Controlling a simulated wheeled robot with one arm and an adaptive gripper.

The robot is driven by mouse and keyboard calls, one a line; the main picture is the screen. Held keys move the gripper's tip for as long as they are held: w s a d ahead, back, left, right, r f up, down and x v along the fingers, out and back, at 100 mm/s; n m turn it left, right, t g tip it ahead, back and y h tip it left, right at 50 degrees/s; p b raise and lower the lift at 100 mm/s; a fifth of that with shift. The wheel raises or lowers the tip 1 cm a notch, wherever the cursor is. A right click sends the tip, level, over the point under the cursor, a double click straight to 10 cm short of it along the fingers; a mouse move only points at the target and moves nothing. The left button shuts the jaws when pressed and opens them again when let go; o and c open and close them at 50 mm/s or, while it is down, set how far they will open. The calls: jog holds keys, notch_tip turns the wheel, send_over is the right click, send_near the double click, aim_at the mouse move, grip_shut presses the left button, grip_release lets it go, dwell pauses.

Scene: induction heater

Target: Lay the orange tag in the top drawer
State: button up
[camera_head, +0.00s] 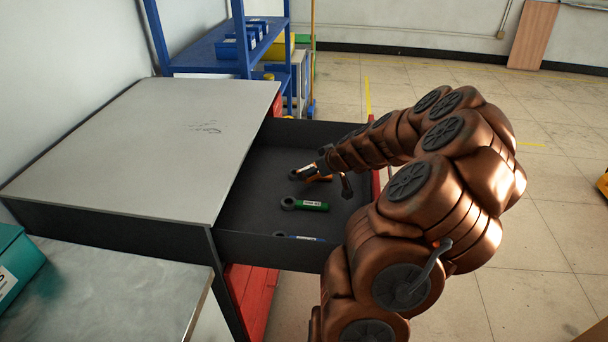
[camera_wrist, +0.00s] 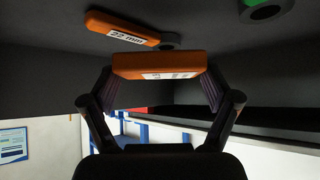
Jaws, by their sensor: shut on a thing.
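My gripper (camera_wrist: 157,84) is shut on an orange tag (camera_wrist: 158,64), a block with a white label that spans its two fingers in the wrist view. An orange-handled wrench (camera_wrist: 118,27) marked "22 mm" lies beyond it on the dark drawer floor. In the head view the top drawer (camera_head: 252,192) is pulled out, and my gripper (camera_head: 330,174) is inside it, low over the floor near the back. Orange (camera_head: 320,178) shows beside the fingers there; I cannot tell whether it is tag or wrench. A small gap seems to separate the tag from the floor.
A green-handled wrench (camera_head: 311,205) and a blue-handled wrench (camera_head: 300,238) lie in the drawer toward the front. The grey cabinet top (camera_head: 140,150) is bare. A teal box (camera_head: 14,262) sits on the metal bench at lower left. Blue shelves (camera_head: 215,48) stand behind.

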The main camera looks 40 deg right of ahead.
jog(key=p, duration=0.3)
send_over(309, 157)
jog(key=s, duration=0.3)
jog(key=shift+s+a+f, duration=0.1)
jog(key=shift+a+f, duration=0.25)
jog(key=shift+f, duration=0.25)
jog(key=shift+w+d, duration=0.15)
jog(key=shift+w, duration=0.2)
jog(key=shift+d+f+p, duration=0.1)
jog(key=shift+f+p, duration=0.45)
jog(key=shift+f, duration=1.25)
jog(key=shift+f, duration=0.2)
jog(key=o, duration=0.7)
jog(key=shift+r, duration=0.2)
jog(key=shift+r, duration=0.1)
jog(key=shift+b+v, duration=0.75)
jog(key=shift+v, duration=2.95)
